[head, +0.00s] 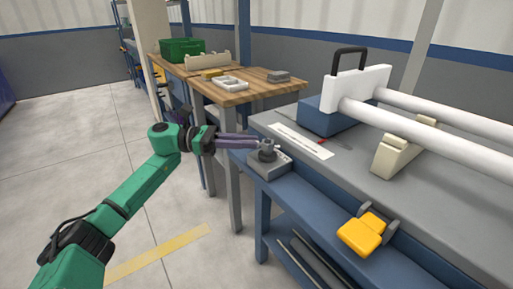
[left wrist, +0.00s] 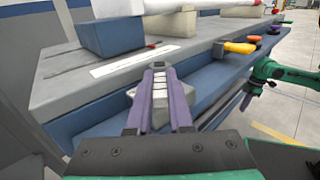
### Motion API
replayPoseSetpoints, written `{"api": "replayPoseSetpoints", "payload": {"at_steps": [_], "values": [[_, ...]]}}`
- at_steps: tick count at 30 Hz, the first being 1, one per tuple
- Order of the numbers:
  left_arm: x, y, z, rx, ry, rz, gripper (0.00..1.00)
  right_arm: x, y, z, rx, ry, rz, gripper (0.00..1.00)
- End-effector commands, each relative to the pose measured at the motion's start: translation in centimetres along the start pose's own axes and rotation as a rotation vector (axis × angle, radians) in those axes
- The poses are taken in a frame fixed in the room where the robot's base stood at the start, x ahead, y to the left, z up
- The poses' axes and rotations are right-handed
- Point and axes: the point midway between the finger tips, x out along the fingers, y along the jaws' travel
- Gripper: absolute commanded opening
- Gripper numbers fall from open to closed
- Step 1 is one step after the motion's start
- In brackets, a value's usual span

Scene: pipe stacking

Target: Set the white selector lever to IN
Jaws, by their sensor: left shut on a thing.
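The selector is a small grey box (head: 270,164) with a dark round hub, on the front edge of the bench in the head view. Its pale lever (left wrist: 159,88) stands between my left fingers in the left wrist view. My left gripper (head: 257,143) reaches it from the left and is shut on the lever. The fingers hide much of the lever, and I cannot read any IN marking. My right gripper (left wrist: 246,101) shows small at the right of the left wrist view, away from the selector; its jaws are too small to judge.
A white scale strip (head: 301,141) with a red pointer lies behind the selector. A white block with a black handle (head: 347,61) holds two white pipes (head: 430,128). A yellow handle (head: 362,234) sticks out at the front edge. A wooden table (head: 240,90) stands behind.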

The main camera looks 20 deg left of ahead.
Motion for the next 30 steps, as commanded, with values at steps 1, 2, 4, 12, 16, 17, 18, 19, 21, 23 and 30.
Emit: {"api": "replayPoseSetpoints", "payload": {"at_steps": [1, 2, 4, 12, 16, 17, 18, 19, 21, 23, 30], "values": [[-0.1, -0.1, -0.1, -0.001, 0.000, -0.003, 0.00, 0.0, -0.1, -0.1, -0.002, 0.006, -0.002, 0.00], [-0.2, -0.1, -0.1, -0.001, 0.000, -0.003, 0.00, -0.1, -0.1, -0.1, -0.003, 0.008, -0.002, 0.00], [-0.3, -0.1, 0.0, -0.001, 0.000, -0.004, 0.00, -0.1, -0.1, -0.1, -0.004, 0.011, -0.004, 0.00], [-0.3, -0.1, 0.0, 0.000, -0.001, -0.004, 0.00, -0.2, -0.2, -0.2, -0.004, 0.013, -0.004, 0.00], [-0.3, -0.1, 0.0, 0.000, -0.001, -0.004, 0.49, -0.2, -0.2, -0.2, -0.004, 0.013, -0.004, 0.00], [-0.3, -0.1, 0.0, 0.000, -0.001, -0.004, 0.49, -0.2, -0.2, -0.2, -0.004, 0.013, -0.004, 0.00], [-0.3, -0.1, 0.0, 0.000, -0.001, -0.004, 0.49, -0.2, -0.2, -0.2, -0.004, 0.014, -0.004, 0.00], [-0.3, -0.1, 0.0, 0.000, -0.001, -0.003, 0.49, -0.2, -0.2, -0.2, -0.004, 0.014, -0.004, 0.00], [-0.3, -0.1, 0.0, 0.000, -0.001, -0.003, 0.49, -0.2, -0.2, -0.2, -0.004, 0.014, -0.004, 0.00], [-0.3, -0.1, 0.0, 0.000, -0.001, -0.003, 0.49, -0.2, -0.2, -0.2, -0.004, 0.014, -0.004, 0.00], [-2.0, 0.0, -0.1, -0.001, 0.001, 0.001, 0.49, 0.0, -0.2, -0.4, -0.005, 0.022, -0.005, 0.00]]}}
